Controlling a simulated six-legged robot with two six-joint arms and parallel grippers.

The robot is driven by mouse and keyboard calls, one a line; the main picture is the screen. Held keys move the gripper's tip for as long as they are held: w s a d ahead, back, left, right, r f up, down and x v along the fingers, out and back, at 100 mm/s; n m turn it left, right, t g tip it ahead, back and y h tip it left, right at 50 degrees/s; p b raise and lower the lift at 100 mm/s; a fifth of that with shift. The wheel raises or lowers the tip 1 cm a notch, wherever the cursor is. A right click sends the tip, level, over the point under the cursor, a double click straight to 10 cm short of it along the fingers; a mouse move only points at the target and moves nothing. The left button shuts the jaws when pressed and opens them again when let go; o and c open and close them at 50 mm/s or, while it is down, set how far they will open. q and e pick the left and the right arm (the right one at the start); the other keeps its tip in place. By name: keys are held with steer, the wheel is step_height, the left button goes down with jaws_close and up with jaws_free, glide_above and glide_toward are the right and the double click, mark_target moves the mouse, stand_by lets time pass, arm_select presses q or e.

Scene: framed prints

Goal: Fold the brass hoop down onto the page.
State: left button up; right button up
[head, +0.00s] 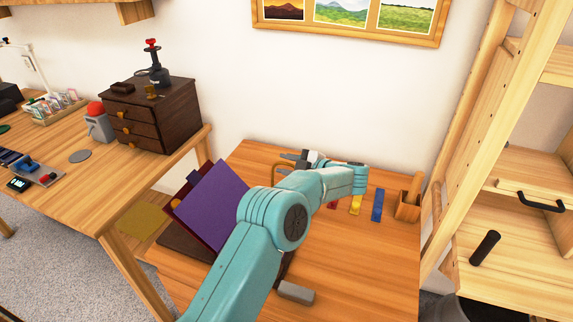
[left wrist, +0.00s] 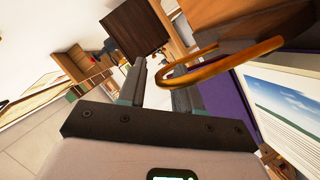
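The brass hoop (left wrist: 225,66) stands out over the open book in the left wrist view, its rounded end close to the gap between my left fingers. Only a bit of the hoop (head: 275,170) shows in the head view, beside the fingers. The page (left wrist: 285,105), with a printed sky picture, lies at the right of the wrist view. In the head view my arm hides the page; the book's purple cover (head: 212,205) shows. My left gripper (head: 290,160) has its fingers apart, also in the wrist view (left wrist: 160,85). I cannot tell whether they touch the hoop. My right gripper is out of view.
A grey block (head: 296,293) lies near the table's front. A dark drawer chest (head: 150,115) is on the left bench. Wooden shelving (head: 500,200) rises at the right.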

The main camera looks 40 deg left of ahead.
arm_select(q)
steer(key=shift+a, duration=0.2)
steer(key=shift+w+f, duration=0.15)
jaws_close()
steer(key=shift+s+d+f+n+t+y+b, duration=0.1)
steer(key=shift+s+d+n+t+y+b, duration=0.25)
steer(key=shift+s+n+b, duration=1.3)
steer(key=shift+s+d+n+t+y+b, duration=0.15)
steer(key=shift+n+y+b, duration=0.25)
steer(key=shift+b, duration=2.5)
steer(key=shift+s+d+f+n+t+y+b, duration=0.1)
steer(key=shift+s+d+n+t+y+b, duration=0.25)
steer(key=shift+s+n+b, duration=1.25)
steer(key=shift+w+a+r+m+b, duration=0.1)
steer(key=shift+w+a+m+b, duration=0.05)
steer(key=shift+w+m+b, duration=0.55)
